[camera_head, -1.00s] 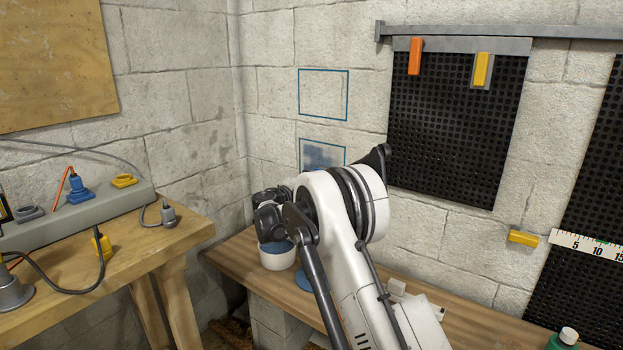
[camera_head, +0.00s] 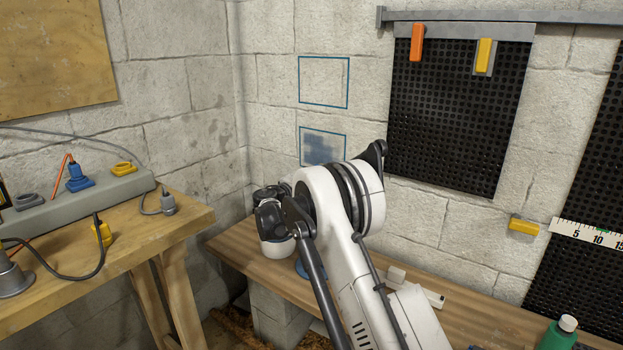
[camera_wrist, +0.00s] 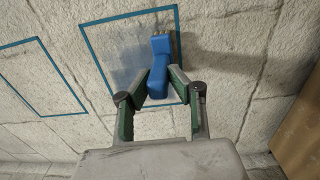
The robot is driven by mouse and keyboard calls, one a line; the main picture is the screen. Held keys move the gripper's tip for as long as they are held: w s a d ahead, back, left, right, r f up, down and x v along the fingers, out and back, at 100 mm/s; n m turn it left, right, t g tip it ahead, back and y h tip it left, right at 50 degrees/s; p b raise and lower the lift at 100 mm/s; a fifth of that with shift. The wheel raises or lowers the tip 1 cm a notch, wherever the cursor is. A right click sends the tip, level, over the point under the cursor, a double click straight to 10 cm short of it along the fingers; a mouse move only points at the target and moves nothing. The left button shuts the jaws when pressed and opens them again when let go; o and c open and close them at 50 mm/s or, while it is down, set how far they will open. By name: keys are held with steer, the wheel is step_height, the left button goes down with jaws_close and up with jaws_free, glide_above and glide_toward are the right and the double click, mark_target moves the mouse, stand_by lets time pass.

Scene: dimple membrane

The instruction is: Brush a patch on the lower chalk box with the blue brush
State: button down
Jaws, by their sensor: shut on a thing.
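The lower chalk box (camera_head: 323,129) is a blue outline on the block wall, with a smudgy blue patch (camera_head: 321,150) inside it. My arm hides its lower edge in the head view. In the wrist view the box outline (camera_wrist: 103,88) surrounds a faint bluish area, partly covered by the blue brush (camera_wrist: 159,80). My gripper (camera_wrist: 158,88) is shut on the brush, which points up the picture over the box. Whether the bristles touch the wall cannot be told. In the head view my arm hides the gripper's fingers and the brush.
The upper chalk box (camera_head: 323,82) is bare. A white tub (camera_head: 276,248) stands on the wooden bench (camera_head: 240,245), partly hidden by my wrist. A black perforated panel (camera_head: 460,115) carries orange and yellow clips at right. A green bottle (camera_head: 560,335) stands at lower right.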

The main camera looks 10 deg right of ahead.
steer(key=shift+r+p, duration=1.7)
steer(key=shift+r, duration=2.2)
step_height(320, 180, up, 5)
steer(key=shift+s+f+p, duration=0.1)
steer(key=shift+s+p, duration=0.05)
steer(key=shift+p, duration=0.95)
steer(key=shift+a, duration=0.15)
steer(key=v, duration=0.7)
